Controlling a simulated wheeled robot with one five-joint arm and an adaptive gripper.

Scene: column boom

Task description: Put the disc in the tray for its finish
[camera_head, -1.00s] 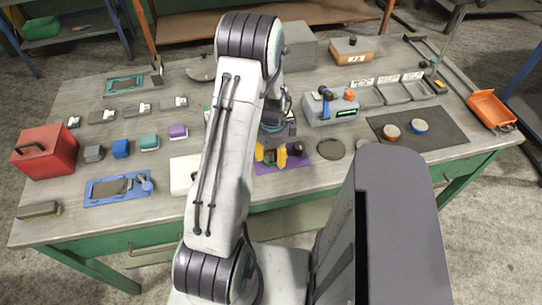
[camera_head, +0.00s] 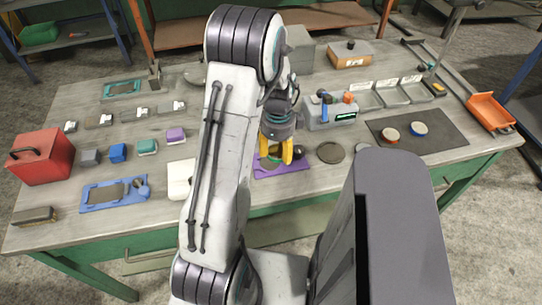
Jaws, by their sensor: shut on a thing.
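My gripper (camera_head: 281,153), with yellow fingers, points down just above the purple mat (camera_head: 266,172) near the table's front edge. It is shut on the disc, which is mostly hidden by the fingers; a small greenish patch (camera_head: 271,160) shows between them. I cannot tell its finish or whether it touches the mat. Three grey trays stand in a row at the back right: left (camera_head: 366,101), middle (camera_head: 395,96) and right (camera_head: 421,90). White labels (camera_head: 388,84) with unreadable text stand behind them.
A dark round plate (camera_head: 331,153) and a black knob (camera_head: 299,152) lie right of the gripper. A dark mat (camera_head: 447,133) carries red and blue round pieces.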

